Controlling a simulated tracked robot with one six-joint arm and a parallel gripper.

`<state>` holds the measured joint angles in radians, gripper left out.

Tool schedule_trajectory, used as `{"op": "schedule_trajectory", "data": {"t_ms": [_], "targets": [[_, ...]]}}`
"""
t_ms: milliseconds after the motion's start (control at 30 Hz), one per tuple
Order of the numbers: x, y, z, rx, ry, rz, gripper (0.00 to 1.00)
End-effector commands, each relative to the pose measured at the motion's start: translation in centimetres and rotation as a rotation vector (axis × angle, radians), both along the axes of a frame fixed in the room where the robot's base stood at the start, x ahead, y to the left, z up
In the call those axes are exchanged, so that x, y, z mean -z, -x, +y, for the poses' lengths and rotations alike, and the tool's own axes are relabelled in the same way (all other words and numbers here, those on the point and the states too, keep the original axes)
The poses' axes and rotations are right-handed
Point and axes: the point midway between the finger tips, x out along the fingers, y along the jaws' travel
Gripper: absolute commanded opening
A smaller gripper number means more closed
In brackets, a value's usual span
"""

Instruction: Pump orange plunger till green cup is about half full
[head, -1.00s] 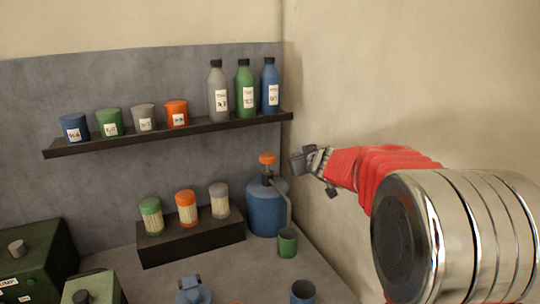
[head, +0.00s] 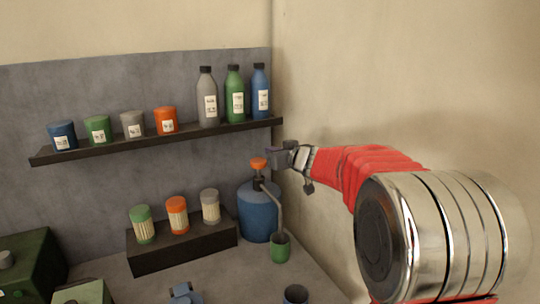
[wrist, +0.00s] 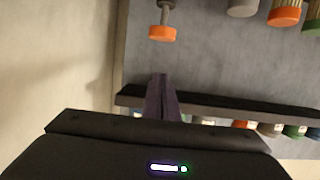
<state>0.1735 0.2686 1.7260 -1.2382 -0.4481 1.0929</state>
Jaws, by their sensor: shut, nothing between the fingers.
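The orange plunger (head: 258,163) tops the pump of a blue jug (head: 258,211) in the corner. It stands raised on its stem and also shows near the top of the wrist view (wrist: 162,33). The green cup (head: 280,250) stands upright in front of the jug, with the grey spout (head: 272,205) curving down to its mouth. I cannot see the level inside the cup. My gripper (head: 271,152) is shut and empty, just above and to the right of the plunger, apparently not touching it. Its closed fingers (wrist: 161,82) point toward the plunger in the wrist view.
A dark shelf (head: 150,141) with jars and bottles runs along the wall left of my gripper. A dark block (head: 183,246) holding several lidded containers stands left of the jug. A blue cup (head: 295,294) is at the front. The right wall is close to my arm.

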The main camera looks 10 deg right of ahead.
Motion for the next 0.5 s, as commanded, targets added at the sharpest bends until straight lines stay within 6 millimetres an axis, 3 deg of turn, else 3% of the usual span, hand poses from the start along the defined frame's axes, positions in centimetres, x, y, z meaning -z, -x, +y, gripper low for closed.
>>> {"op": "schedule_trajectory", "data": {"t_ms": [500], "targets": [[1.6, -5.7, 1.5, 0.001, 0.001, 0.002, 0.0]]}}
